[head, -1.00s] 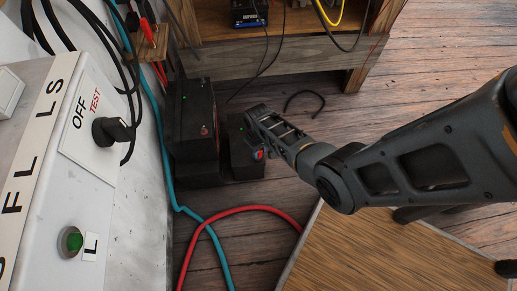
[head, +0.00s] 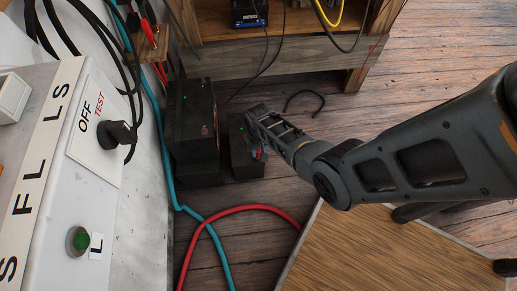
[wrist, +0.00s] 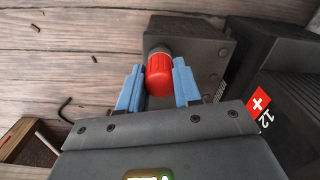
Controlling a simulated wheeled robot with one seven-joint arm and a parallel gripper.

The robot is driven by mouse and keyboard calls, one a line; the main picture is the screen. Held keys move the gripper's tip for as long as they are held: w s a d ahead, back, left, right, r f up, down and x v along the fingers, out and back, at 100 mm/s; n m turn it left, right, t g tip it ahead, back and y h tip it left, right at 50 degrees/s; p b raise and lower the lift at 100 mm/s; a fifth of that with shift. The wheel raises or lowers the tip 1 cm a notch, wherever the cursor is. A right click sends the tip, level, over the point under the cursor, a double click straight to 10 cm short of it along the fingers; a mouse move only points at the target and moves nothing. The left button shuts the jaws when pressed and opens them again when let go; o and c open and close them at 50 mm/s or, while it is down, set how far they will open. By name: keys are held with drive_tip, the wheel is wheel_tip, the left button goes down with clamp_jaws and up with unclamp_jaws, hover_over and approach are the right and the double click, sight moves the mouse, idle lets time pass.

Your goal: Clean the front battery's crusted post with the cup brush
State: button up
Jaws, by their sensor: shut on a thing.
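My gripper (wrist: 159,85) is shut on the red cup brush (wrist: 159,76), with one blue finger on each side of it. The brush's far end meets the top of the front battery (wrist: 196,47), a dark box, in the wrist view. The crusted post is hidden under the brush. In the head view my gripper (head: 258,150) is over the front battery (head: 243,165), which stands on the floor, and covers part of it.
A taller dark battery (head: 195,130) stands just behind and left of the front one. A red cable (head: 240,209) and a teal hose (head: 172,165) run nearby. A grey test cabinet (head: 125,215) is at left and a wooden bench (head: 285,65) behind.

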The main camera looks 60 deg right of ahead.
drive_tip(key=n, duration=0.7)
drive_tip(key=m, duration=0.5)
drive_tip(key=shift+p, duration=0.3)
drive_tip(key=m, duration=0.4)
drive_tip(key=n, duration=0.4)
drive_tip(key=shift+n, duration=0.3)
drive_tip(key=shift+r, duration=0.15)
wheel_tip(320, 180, up, 7)
drive_tip(key=p, duration=0.7)
drive_tip(key=shift+r, duration=0.2)
